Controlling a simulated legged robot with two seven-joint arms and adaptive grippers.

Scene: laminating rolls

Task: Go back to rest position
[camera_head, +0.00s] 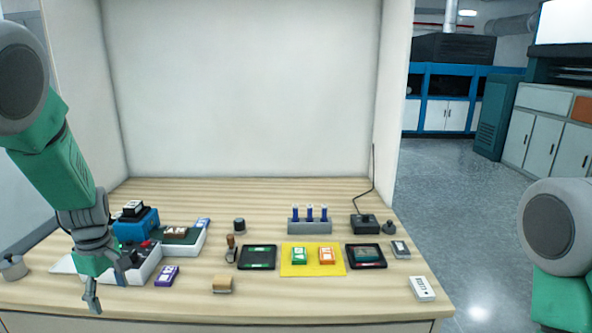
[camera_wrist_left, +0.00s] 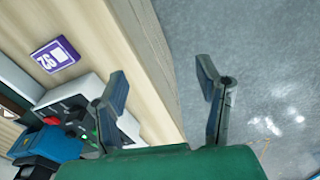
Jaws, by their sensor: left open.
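My left gripper (camera_head: 92,292) hangs at the front left of the wooden table (camera_head: 310,297), fingers pointing down. In the left wrist view its two fingers (camera_wrist_left: 165,95) are spread with nothing between them, over the table's front edge and the floor. A purple box (camera_head: 166,276) lies on the table just right of the gripper; it also shows in the left wrist view (camera_wrist_left: 55,55). Of my right arm only a grey joint and a green link show at the right edge; its gripper is out of view.
White trays (camera_head: 145,266) and a blue device (camera_head: 137,228) stand close by the left arm. A yellow mat (camera_head: 313,270) with green and orange boxes lies between two black trays (camera_head: 257,257). A grey rack (camera_head: 309,227) holds blue tubes. Free floor (camera_head: 460,200) lies to the right.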

